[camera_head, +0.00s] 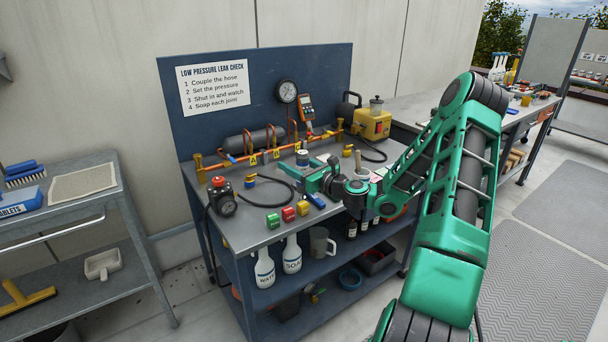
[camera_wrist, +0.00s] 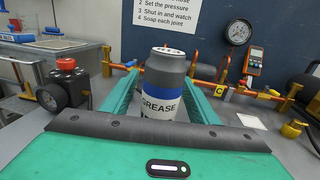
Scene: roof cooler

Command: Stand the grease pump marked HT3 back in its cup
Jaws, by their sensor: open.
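A grey cylinder with a blue and white band reading GREASE (camera_wrist: 163,88) stands upright on the bench in the wrist view. The lower line of its label is hidden by my gripper, and I cannot read HT3 on it. My gripper (camera_wrist: 162,80) is open, with one green finger on each side of the cylinder. I cannot tell whether either finger touches it. In the head view my gripper (camera_head: 313,173) reaches low over the bench. I cannot make out the cup.
The bench (camera_head: 245,232) holds a red-capped gauge unit (camera_head: 221,195), coloured blocks (camera_head: 288,214), a black hose (camera_head: 262,204) and a brass pipe rig (camera_head: 240,160) behind. A yellow pump (camera_head: 372,124) stands at the back right. The bench's front left is fairly clear.

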